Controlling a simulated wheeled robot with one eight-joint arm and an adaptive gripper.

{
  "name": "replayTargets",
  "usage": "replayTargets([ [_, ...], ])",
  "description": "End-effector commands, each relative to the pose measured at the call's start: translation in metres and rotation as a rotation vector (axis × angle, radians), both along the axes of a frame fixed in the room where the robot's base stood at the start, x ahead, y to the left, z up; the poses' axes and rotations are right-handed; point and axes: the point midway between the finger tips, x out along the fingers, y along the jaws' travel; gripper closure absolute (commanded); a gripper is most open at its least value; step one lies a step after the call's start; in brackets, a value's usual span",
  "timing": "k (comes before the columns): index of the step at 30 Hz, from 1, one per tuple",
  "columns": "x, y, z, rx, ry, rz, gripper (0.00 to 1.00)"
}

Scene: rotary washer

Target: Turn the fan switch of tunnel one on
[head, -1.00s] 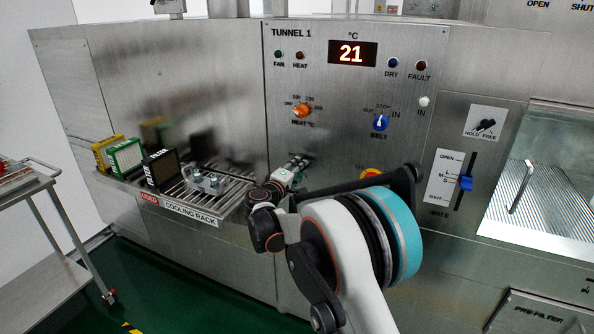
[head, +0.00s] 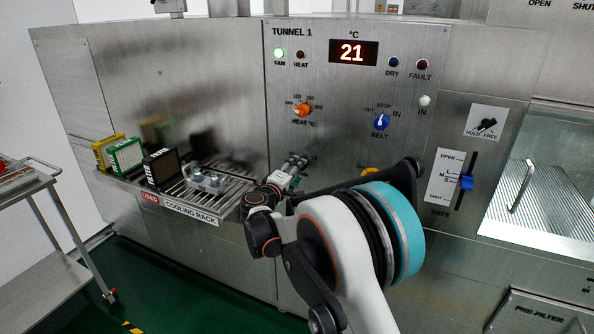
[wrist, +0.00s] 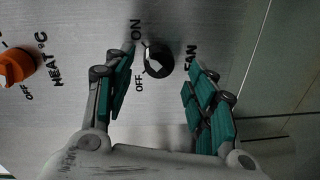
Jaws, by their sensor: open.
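The fan switch (wrist: 158,60) is a round dark knob on the steel panel, marked ON, OFF and FAN in the wrist view. My gripper (wrist: 163,85) is open, with its teal-padded fingers on either side of the knob's near side. I cannot tell whether a finger touches it. In the head view my gripper (head: 297,166) is at the lower left of the Tunnel 1 panel (head: 345,90), and the switch is hidden there. The green FAN lamp (head: 279,52) is lit. The HEAT lamp (head: 300,55) is dark.
The orange heat knob (head: 303,110) and blue belt knob (head: 381,122) are above my arm. A yellow-and-red button (head: 369,172) is partly hidden behind my arm. The cooling rack (head: 230,172) with filters and metal parts is left of my gripper.

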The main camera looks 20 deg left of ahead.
Motion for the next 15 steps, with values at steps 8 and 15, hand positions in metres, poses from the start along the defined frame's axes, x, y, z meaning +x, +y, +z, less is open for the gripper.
replayTargets([
  [8,-0.058,0.006,0.004,0.001,0.0,0.003,0.49],
  [15,-0.091,0.008,0.006,0.001,0.0,0.002,0.49],
])
